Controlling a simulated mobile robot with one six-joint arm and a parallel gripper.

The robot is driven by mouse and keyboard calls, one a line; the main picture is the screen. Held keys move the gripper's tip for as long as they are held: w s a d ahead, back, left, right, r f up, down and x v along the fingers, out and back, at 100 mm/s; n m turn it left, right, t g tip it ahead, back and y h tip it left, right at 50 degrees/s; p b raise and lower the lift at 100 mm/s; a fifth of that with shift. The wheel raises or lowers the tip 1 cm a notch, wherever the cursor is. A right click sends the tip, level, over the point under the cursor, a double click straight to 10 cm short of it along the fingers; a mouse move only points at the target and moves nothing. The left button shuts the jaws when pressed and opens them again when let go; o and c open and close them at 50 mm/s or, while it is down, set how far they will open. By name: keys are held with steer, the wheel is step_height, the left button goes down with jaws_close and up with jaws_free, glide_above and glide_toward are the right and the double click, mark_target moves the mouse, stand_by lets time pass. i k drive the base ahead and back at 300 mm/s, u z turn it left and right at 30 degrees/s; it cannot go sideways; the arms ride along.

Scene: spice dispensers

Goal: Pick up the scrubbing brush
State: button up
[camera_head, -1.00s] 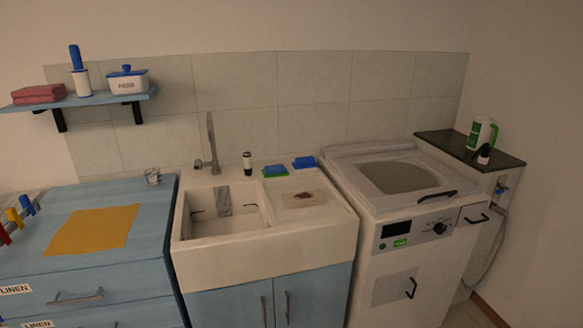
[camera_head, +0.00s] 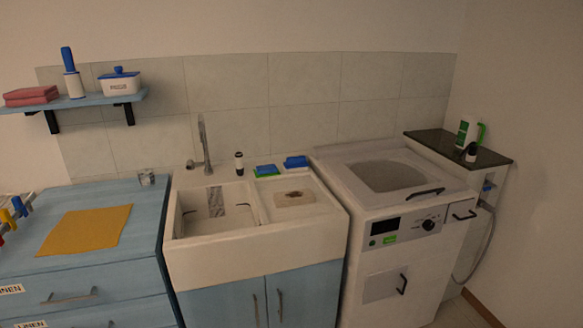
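A small blue block-shaped item (camera_head: 296,161) lies on the back right rim of the sink and may be the scrubbing brush; bristles cannot be made out. Just left of it lies a blue and green item (camera_head: 266,171), which looks like a sponge. The white sink (camera_head: 250,258) stands between a blue cabinet and a washing machine. My gripper is not in view.
A tap (camera_head: 204,146) and a small dark-and-white bottle (camera_head: 239,164) stand at the sink's back. A yellow cloth (camera_head: 85,230) lies on the blue cabinet (camera_head: 145,222). The washing machine (camera_head: 405,270) stands right. A wall shelf (camera_head: 105,98) hangs upper left.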

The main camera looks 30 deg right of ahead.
mark_target(295, 163)
steer(key=u, duration=0.1)
steer(key=k, duration=1.15)
steer(key=z, duration=0.55)
steer(key=i, duration=1)
steer(key=z, duration=0.05)
